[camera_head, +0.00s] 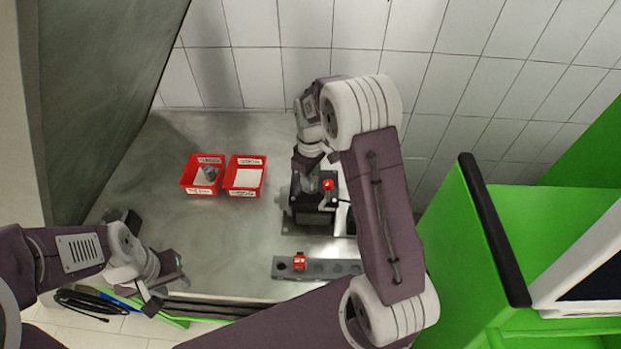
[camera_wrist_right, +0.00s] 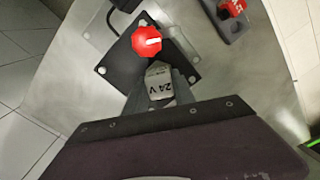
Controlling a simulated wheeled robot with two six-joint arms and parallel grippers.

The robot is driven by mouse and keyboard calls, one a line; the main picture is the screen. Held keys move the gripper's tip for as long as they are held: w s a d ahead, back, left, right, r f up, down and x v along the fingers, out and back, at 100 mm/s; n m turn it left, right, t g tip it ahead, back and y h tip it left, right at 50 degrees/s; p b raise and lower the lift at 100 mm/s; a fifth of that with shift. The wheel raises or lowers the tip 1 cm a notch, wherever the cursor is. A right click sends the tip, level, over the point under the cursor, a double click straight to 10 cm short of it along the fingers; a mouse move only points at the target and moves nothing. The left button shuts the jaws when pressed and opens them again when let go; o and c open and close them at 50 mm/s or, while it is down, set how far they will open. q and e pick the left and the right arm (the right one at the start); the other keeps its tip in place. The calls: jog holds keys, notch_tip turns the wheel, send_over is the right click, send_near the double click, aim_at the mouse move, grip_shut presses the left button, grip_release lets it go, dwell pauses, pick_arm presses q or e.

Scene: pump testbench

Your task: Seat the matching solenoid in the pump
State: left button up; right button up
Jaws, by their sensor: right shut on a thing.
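The pump (camera_head: 312,212) is a black block on a plate on the bench, with a red knob (camera_head: 328,185). The knob also shows in the right wrist view (camera_wrist_right: 147,42), above the dark plate. My right gripper (camera_head: 307,181) is over the pump. In the wrist view it is shut on a grey solenoid (camera_wrist_right: 160,84) marked "24 V", held close beside the knob. Whether the solenoid touches the pump or is seated cannot be told. My left gripper (camera_head: 166,287) is away at the bench's front left; its jaw state is unclear.
Two red labelled bins stand left of the pump: the left bin (camera_head: 188,184) holds a grey part, the right bin (camera_head: 232,187) looks pale inside. A grey rail (camera_head: 340,267) with a red piece (camera_head: 299,262) lies in front. The bench (camera_head: 200,235) is clear at left.

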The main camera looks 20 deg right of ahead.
jog(key=shift+f+b, duration=0.4)
jog(key=shift+f, duration=0.25)
jog(key=o, duration=1.6)
notch_tip(320, 180, up, 8)
jog(key=p, duration=0.7)
dwell(0.4)
